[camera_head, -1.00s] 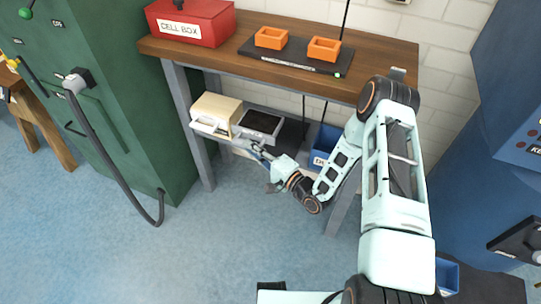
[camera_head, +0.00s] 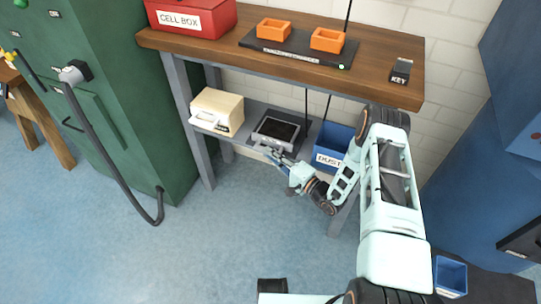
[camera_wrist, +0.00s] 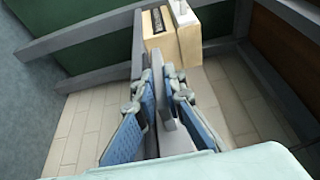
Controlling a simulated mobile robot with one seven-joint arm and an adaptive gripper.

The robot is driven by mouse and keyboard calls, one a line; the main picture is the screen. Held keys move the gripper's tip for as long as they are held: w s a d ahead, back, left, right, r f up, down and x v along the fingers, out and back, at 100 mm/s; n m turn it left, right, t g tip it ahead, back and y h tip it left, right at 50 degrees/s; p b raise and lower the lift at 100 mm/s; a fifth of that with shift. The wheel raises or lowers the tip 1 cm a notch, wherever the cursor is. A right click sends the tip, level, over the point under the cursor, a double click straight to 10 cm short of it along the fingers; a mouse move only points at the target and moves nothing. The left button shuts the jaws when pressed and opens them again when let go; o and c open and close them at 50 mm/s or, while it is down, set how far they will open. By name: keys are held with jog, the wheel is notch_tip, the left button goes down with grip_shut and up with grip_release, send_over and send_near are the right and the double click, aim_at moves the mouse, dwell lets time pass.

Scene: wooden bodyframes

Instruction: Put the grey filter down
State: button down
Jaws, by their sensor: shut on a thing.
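The grey filter (camera_head: 277,130), a grey frame with a dark panel, is at the lower shelf, between the cream box and the blue bin. My gripper (camera_head: 275,155) is shut on its front edge. In the wrist view, the two blue-padded fingers of my gripper (camera_wrist: 158,90) close on a grey bar of the filter (camera_wrist: 166,128). I cannot tell whether the filter touches the shelf or hangs just above it.
The cream box (camera_head: 217,111) stands to the left on the lower shelf (camera_head: 262,108). A blue bin labelled DUST (camera_head: 334,146) is to the right. The wooden top (camera_head: 285,66) is close above, and a grey table leg (camera_head: 193,130) is at left.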

jog(key=shift+f, duration=0.15)
jog(key=c, duration=2)
grip_release()
jog(key=shift+r, duration=0.3)
jog(key=p+v, duration=0.1)
jog(key=v, duration=1.1)
jog(key=shift+f, duration=0.15)
